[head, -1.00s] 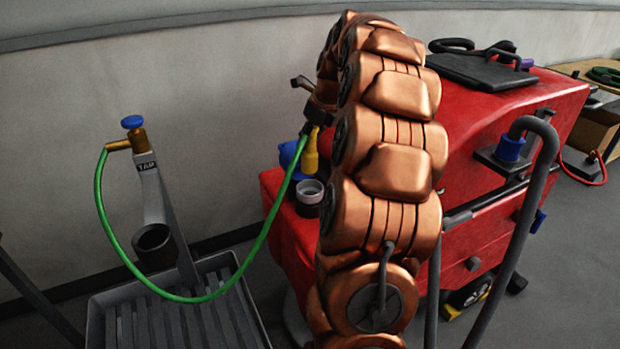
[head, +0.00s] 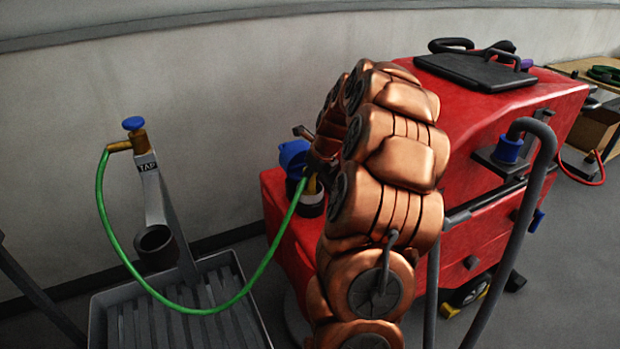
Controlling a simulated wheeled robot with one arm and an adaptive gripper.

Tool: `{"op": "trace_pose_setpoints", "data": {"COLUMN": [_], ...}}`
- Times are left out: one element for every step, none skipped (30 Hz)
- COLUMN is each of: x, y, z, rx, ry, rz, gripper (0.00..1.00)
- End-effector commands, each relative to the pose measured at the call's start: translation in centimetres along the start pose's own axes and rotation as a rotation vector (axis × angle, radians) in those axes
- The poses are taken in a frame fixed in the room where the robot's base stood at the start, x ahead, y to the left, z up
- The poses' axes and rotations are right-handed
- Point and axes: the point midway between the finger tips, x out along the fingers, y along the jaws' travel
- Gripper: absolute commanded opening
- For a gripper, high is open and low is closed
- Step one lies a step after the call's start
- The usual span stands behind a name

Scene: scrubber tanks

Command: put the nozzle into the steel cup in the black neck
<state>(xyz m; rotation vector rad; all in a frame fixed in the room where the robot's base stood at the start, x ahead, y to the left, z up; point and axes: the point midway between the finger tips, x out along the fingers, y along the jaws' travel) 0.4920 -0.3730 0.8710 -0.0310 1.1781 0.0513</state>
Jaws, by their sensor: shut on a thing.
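My gripper (head: 316,172) is shut on the yellow nozzle (head: 312,187) at the end of the green hose (head: 262,266). The nozzle points down at the black neck (head: 311,211) on the red machine's left end. Its lower end overlaps the pale steel cup (head: 309,199) at the top of the neck. I cannot tell whether the tip is inside the cup or just in front of or above it. My gripper and arm hide much of the nozzle and the right side of the neck.
A blue cap (head: 293,155) stands just behind and left of the neck. The hose runs to a brass tap with a blue knob (head: 132,123), above a grey slatted tray (head: 180,320). The red machine (head: 480,130) fills the right side.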

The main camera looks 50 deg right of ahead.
Motion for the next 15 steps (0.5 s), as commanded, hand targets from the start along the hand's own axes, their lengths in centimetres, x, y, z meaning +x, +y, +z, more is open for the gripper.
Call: {"op": "trace_pose_setpoints", "data": {"x": [0.03,0.02,0.0,-0.01,-0.02,-0.02,-0.01,0.03,0.12,0.12,0.11,0.11,0.1,0.1,0.1], "y": [-0.01,-0.02,-0.03,-0.04,-0.03,-0.03,-0.03,-0.03,-0.02,-0.02,-0.02,-0.02,-0.03,-0.02,-0.02], "z": [0.01,0.02,0.03,0.04,0.04,0.04,0.03,0.01,-0.02,-0.02,-0.01,-0.01,-0.01,-0.01,-0.01], "rx": [-0.001,-0.001,-0.001,-0.001,-0.001,-0.001,-0.001,-0.001,0.0,-0.001,-0.001,-0.001,-0.001,-0.001,-0.001], "ry": [-0.001,-0.001,-0.001,-0.002,-0.002,-0.002,-0.001,-0.001,-0.001,-0.001,-0.001,-0.001,-0.001,-0.001,-0.001], "rz": [-0.001,-0.002,-0.002,-0.002,-0.002,-0.002,-0.002,-0.002,-0.002,-0.002,-0.002,-0.002,-0.002,-0.002,-0.002], "gripper": [0.0,0.0,0.0,0.0,0.0,0.0,0.0,0.0,0.0,0.4,0.43,0.47,0.5,0.53,0.57]}}
